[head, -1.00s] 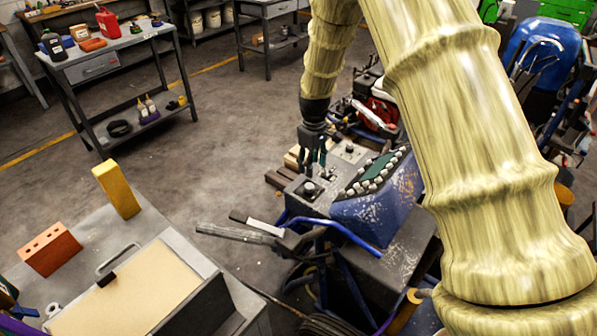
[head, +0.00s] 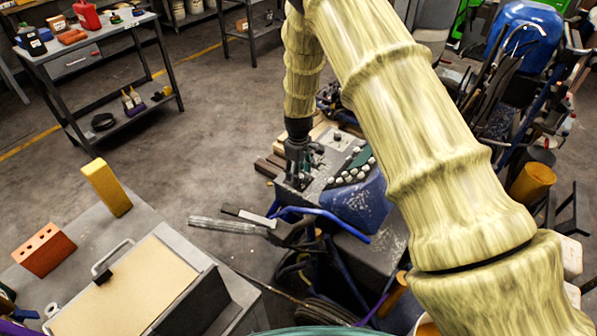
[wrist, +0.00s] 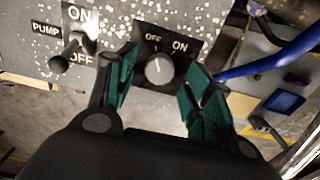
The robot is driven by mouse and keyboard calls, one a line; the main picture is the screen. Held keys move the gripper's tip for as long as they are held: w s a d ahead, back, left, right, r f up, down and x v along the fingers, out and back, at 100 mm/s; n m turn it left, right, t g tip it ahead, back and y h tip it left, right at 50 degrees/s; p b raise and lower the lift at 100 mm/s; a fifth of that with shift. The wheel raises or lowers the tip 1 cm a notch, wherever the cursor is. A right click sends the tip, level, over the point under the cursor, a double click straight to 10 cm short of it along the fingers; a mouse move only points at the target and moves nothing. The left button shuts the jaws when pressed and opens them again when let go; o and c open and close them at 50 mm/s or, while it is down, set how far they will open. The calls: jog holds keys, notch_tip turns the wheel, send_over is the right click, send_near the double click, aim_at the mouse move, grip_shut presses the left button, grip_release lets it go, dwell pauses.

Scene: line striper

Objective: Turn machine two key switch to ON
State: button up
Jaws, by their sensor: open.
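In the wrist view, a round key switch knob (wrist: 159,71) sits on a dark plate marked OFF and ON. The white line on it points nearly up, close to the OFF label. My gripper (wrist: 158,88) is open, with green-padded fingers on both sides of the knob; I cannot tell whether they touch it. In the head view my gripper (head: 298,180) is low over the blue machine's grey panel (head: 324,172), and hides the switch there.
A PUMP toggle switch (wrist: 72,48) with ON and OFF labels stands left of the knob in the wrist view. A blue bar (head: 325,218) and a grey handle (head: 229,225) stick out in front of the machine. A workbench (head: 90,240) stands at the left.

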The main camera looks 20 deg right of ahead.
jog(key=shift+s+d+f, duration=0.1)
jog(key=shift+f, duration=0.45)
jog(key=shift+c, duration=0.2)
jog(key=c, duration=1)
jog(key=shift+m, duration=0.4)
jog(key=m+b, duration=0.1)
jog(key=m, duration=0.4)
jog(key=shift+m+b, duration=0.3)
jog(key=m, duration=0.5)
jog(key=shift+b, duration=0.35)
jog(key=shift+m, duration=0.4)
